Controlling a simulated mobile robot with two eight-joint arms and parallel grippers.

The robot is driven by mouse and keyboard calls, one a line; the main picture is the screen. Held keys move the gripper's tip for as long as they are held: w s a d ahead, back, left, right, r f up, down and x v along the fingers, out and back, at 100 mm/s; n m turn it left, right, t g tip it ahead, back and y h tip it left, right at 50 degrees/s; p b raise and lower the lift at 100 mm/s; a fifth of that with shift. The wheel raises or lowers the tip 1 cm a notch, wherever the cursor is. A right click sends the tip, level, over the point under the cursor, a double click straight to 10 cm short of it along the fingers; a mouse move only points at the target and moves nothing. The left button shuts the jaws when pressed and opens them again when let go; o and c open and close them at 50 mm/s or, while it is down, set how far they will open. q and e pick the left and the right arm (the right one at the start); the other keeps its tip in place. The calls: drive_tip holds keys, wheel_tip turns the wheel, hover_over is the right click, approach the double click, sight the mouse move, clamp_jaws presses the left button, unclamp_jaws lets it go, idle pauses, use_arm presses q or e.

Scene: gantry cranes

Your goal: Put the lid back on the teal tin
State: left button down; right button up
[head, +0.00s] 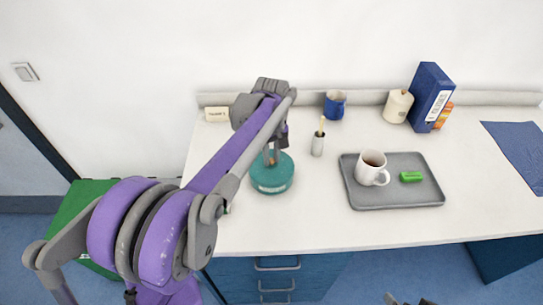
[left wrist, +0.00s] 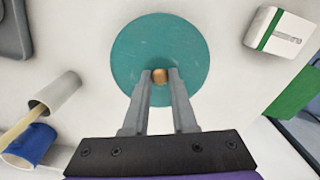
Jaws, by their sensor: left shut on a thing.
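The teal tin (head: 272,183) stands on the white worktop, left of the tray, with a pale label on its front. Its round teal lid (left wrist: 160,35) fills the middle of the left wrist view and has a small wooden knob (left wrist: 160,76). My left gripper (head: 271,158) is shut on the knob from above, one finger on each side. In the head view the lid appears to lie on or right at the tin's top; any small gap is hidden. A small grey part at the bottom edge of the head view may be my right gripper (head: 408,300); its jaws are unclear.
Right of the tin is a grey tray (head: 400,198) with a white mug (head: 368,168) and a green block (head: 411,176). Behind stand a grey cup (head: 318,146), blue mug (head: 335,104), white canister (head: 397,106) and blue binder (head: 430,95). A white-and-green box (left wrist: 278,32) lies nearby.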

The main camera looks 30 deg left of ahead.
idle(0.4)
use_arm(q)
drive_tip(key=c, duration=0.6)
unclamp_jaws()
drive_tip(key=shift+c, duration=0.2)
drive_tip(key=shift+o, duration=0.2)
drive_tip(key=o, duration=0.4)
drive_tip(key=shift+o, duration=0.2)
drive_tip(key=shift+r+p, duration=1.15)
drive_tip(key=shift+r, duration=1.35)
drive_tip(key=shift+r+p, duration=0.4)
drive_tip(key=shift+r, duration=0.65)
use_arm(e)
drive_tip(key=shift+t, duration=0.3)
drive_tip(key=r, duration=0.1)
drive_tip(key=w+r, duration=0.1)
drive_tip(key=r, duration=0.1)
drive_tip(key=w+r, duration=0.1)
drive_tip(key=shift+w+r, duration=0.2)
drive_tip(key=shift+r, duration=0.1)
